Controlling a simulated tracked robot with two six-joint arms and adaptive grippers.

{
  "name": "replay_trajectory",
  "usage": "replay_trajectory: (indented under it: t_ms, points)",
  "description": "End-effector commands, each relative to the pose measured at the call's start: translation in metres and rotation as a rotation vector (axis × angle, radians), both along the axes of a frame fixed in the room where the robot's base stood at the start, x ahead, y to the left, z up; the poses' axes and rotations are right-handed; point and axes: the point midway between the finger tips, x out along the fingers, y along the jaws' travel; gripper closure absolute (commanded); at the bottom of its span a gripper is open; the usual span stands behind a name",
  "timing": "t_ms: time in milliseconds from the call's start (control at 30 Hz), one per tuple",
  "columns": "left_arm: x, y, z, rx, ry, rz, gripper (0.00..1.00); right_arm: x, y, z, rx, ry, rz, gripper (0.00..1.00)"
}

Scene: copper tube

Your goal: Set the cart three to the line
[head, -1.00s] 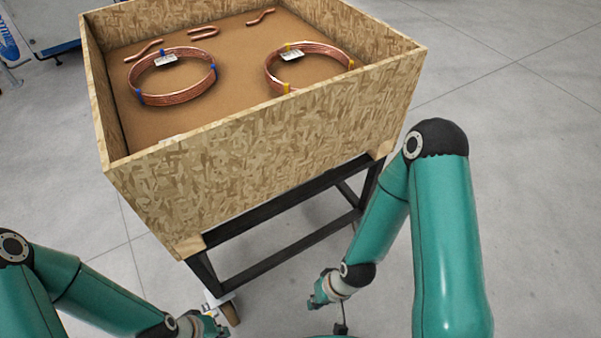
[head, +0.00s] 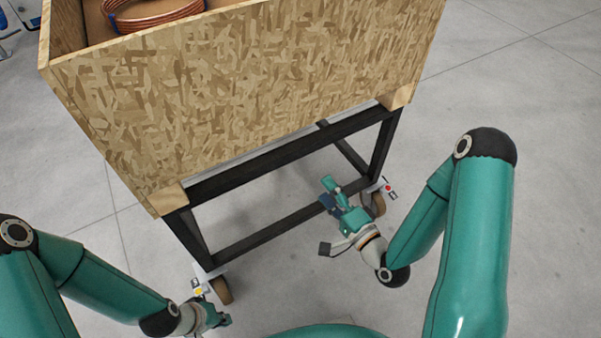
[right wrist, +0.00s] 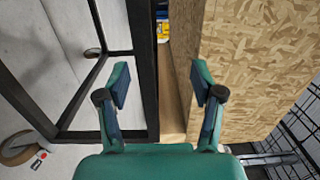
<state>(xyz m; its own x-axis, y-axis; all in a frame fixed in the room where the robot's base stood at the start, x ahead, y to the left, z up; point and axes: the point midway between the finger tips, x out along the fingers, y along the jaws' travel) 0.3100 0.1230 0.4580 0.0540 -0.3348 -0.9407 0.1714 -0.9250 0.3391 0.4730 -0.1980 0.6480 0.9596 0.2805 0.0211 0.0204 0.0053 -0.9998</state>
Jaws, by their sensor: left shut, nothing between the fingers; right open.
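The cart is a chipboard crate (head: 250,80) on a black frame (head: 290,155) with brown wheels. A front left caster (head: 221,290) has a yellow part beside it; a front right caster (head: 378,203) has a red part beside it. My right gripper (head: 328,190) is open in front of the frame's lower rail. In the right wrist view its fingers (right wrist: 160,85) are apart, with a black bar (right wrist: 143,70) and the crate wall (right wrist: 250,60) beyond them. My left gripper (head: 226,319) is shut and empty, just below the front left caster. No marked line is clear.
A copper coil (head: 150,15) lies inside the crate. Grey floor (head: 520,90) with thin seams is open to the right of the cart. A blue item stands at the far top left. A dark wire grid (right wrist: 295,140) shows in the right wrist view.

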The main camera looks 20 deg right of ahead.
Motion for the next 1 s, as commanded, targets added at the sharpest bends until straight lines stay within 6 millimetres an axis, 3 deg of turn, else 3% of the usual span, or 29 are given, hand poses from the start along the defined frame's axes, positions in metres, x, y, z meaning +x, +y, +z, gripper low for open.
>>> replay_trajectory:
  t_ms: [33, 133, 367, 667, 867, 1000]
  points:
    - [0.000, 0.000, -0.019, 0.000, -0.001, 0.000, 1.00, -0.001, -0.008, -0.022, -0.001, 0.008, -0.019, 0.33]
    - [0.000, 0.000, -0.027, 0.000, -0.001, 0.000, 1.00, -0.002, -0.016, -0.034, -0.002, 0.016, -0.040, 0.33]
    - [0.000, 0.000, -0.039, 0.000, -0.001, 0.000, 1.00, 0.003, -0.018, -0.038, -0.009, 0.018, -0.046, 0.33]
    - [0.000, 0.000, -0.082, 0.000, -0.001, 0.000, 1.00, 0.024, -0.012, -0.041, -0.008, 0.014, -0.045, 0.33]
    - [0.000, 0.000, -0.114, 0.000, -0.001, 0.000, 1.00, 0.054, -0.004, -0.041, -0.006, 0.012, -0.045, 0.33]
    - [0.000, 0.000, -0.104, 0.000, -0.001, 0.000, 1.00, 0.085, 0.003, -0.034, -0.005, 0.017, -0.046, 0.33]
